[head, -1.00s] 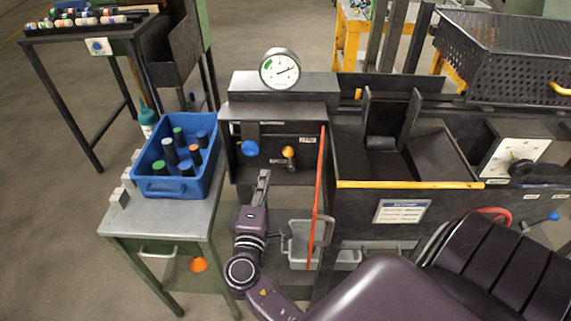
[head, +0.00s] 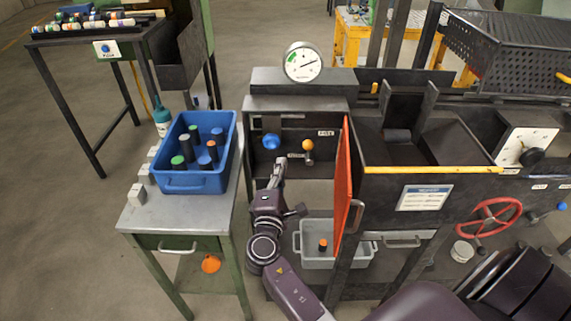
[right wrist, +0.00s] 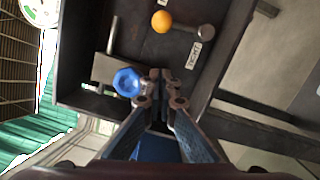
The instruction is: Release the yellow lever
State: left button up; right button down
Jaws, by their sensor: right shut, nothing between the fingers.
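The yellow lever (head: 308,146) has a round orange-yellow knob on a short metal stem. It sits on the dark front panel below the gauge, and its knob also shows at the top of the right wrist view (right wrist: 162,21). A blue knob (head: 271,142) sits left of it on the same panel and shows near the fingertips in the wrist view (right wrist: 128,81). My right gripper (head: 279,168) is shut and empty, in front of the panel below the blue knob. It appears apart from the yellow lever. My left gripper is not in view.
A blue crate (head: 190,181) with several capped cylinders stands on the metal side table (head: 160,220) at left. An orange-red door panel (head: 343,185) stands right of my right gripper. A grey bin (head: 347,262) sits below, with an orange-topped cylinder in it. A red handwheel (head: 488,217) is farther right.

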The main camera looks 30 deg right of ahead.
aim_at(287, 140)
jog(key=p+x, duration=0.1)
jog(key=x, duration=0.6)
jog(key=shift+w+d+r, duration=0.15)
jog(key=shift+w+d, duration=0.05)
jog(key=shift+w, duration=0.05)
jog(key=s, duration=0.1)
jog(key=s+d+p, duration=0.1)
jog(key=s+p, duration=0.1)
jog(key=shift+d+r, duration=0.3)
jog(key=shift+r, duration=0.05)
jog(key=shift+s+d, duration=0.15)
jog(key=shift+s, duration=0.15)
jog(key=shift+w, duration=0.1)
